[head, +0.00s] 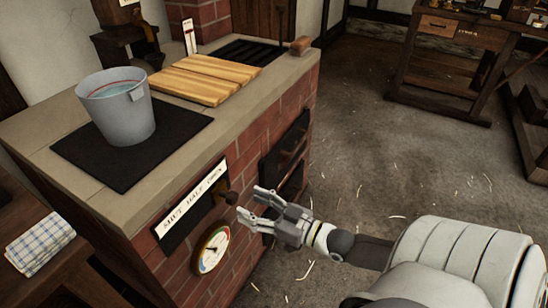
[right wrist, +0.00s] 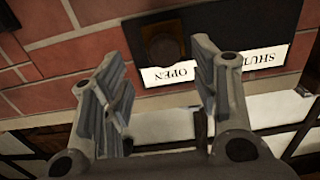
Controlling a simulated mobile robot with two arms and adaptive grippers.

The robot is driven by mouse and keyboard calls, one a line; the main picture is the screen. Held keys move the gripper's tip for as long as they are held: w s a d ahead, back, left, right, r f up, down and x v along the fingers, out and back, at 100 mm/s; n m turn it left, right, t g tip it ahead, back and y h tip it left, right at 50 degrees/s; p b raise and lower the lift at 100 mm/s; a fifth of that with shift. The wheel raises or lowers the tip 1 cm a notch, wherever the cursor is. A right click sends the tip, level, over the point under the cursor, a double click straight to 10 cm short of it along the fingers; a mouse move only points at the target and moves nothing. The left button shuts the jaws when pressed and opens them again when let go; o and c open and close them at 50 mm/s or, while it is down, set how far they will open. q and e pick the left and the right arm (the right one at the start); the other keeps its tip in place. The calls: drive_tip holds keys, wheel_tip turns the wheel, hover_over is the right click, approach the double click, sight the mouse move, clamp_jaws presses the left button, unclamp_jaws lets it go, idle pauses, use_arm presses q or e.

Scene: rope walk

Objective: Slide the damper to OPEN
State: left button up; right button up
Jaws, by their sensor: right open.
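The damper's dark knob (head: 232,198) sticks out of a dark slot panel on the brick stove front. A white label (head: 193,198) above the slot reads SHUT, HALF, OPEN from left to right. The knob stands at the OPEN end. In the right wrist view the knob (right wrist: 163,47) shows upside down beside the word OPEN. My right gripper (head: 250,203) is open, its fingertips just right of the knob in the head view. In the wrist view the knob lies ahead, between the lines of the two fingers (right wrist: 158,62); contact cannot be told. My left gripper is out of view.
A round gauge (head: 212,250) sits below the slot, and a dark stove door (head: 285,155) is to its right. A bucket (head: 118,108) and wooden boards (head: 205,80) are on the stovetop. A checked cloth (head: 40,243) lies at left.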

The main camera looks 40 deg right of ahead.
drive_tip(key=shift+v, duration=2.9)
